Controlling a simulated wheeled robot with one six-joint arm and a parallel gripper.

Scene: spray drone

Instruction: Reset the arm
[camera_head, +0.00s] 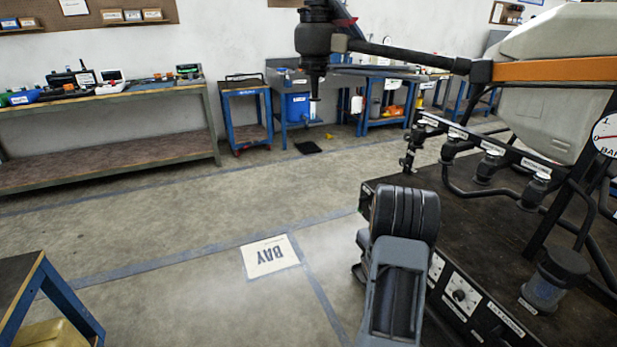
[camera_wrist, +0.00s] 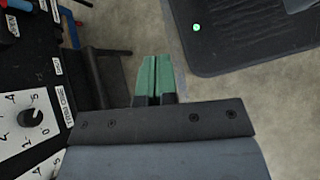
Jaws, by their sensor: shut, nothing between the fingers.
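My gripper (camera_wrist: 154,82) shows in the wrist view as two green fingers lying side by side, shut with nothing between them. In the head view my arm (camera_head: 397,275) is folded at the lower middle, close to the drone's dark bench, and its fingers are hidden there. In the wrist view the control panel (camera_wrist: 40,125) with a dial is to the left of the fingers. A gap shows between the fingers and the panel.
The spray drone's white tank (camera_head: 545,95), orange arm boom (camera_head: 555,69) and rotor motor (camera_head: 314,40) fill the upper right. A dark bench top (camera_head: 480,215) with nozzles and a knob panel (camera_head: 465,297) stands at right. Open floor with a BAY sign (camera_head: 269,256) lies left.

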